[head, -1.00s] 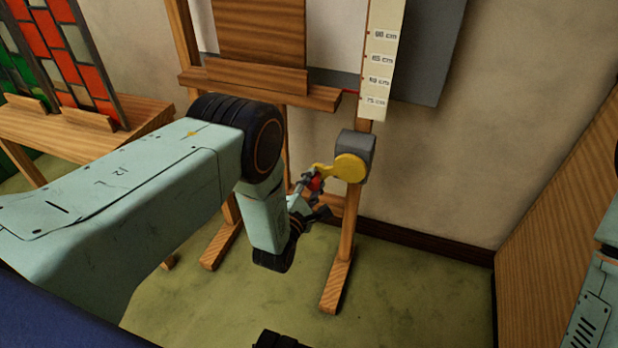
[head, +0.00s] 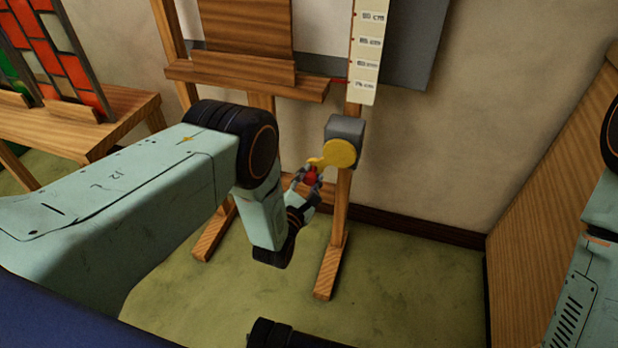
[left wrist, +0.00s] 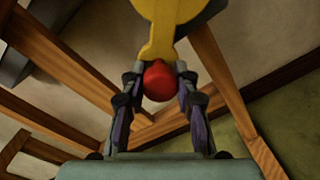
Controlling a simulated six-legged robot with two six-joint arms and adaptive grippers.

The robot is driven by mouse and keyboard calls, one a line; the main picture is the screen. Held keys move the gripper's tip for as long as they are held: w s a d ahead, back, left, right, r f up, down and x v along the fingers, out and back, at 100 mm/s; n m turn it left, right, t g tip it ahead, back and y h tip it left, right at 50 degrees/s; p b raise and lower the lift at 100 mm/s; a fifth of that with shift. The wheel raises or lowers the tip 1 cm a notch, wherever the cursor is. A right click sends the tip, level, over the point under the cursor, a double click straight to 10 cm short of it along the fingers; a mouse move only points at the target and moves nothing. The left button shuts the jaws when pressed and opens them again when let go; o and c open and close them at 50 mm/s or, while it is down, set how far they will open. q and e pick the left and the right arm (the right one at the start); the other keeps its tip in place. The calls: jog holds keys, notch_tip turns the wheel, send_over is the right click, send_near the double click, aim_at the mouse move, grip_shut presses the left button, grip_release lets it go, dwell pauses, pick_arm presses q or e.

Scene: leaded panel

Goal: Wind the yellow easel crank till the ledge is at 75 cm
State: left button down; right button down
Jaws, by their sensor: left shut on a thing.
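The yellow crank (head: 339,153) sits on a grey box on the easel's right leg; its arm points down-left to a red knob (head: 311,176). My left gripper (head: 308,177) is shut on this knob. In the left wrist view the red knob (left wrist: 159,81) sits between both fingers, under the yellow crank (left wrist: 165,25). The wooden ledge (head: 245,79) has a red pointer (head: 340,81) at its right end. The pointer is about level with the lowest mark of the cream scale (head: 364,62), which reads 75 cm.
A wooden table (head: 85,126) with leaded glass panels (head: 58,50) stands at the left. A wooden panel (head: 555,190) rises at the right. The green floor (head: 400,280) right of the easel is clear.

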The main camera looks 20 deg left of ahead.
pick_arm(q)
jog(key=shift+d, duration=0.25)
jog(key=c, duration=1.2)
grip_release()
jog(key=shift+o, duration=1.1)
jog(key=shift+a, duration=0.15)
jog(key=s, duration=1.2)
jog(key=shift+a+r, duration=0.2)
jog(key=shift+a, duration=0.25)
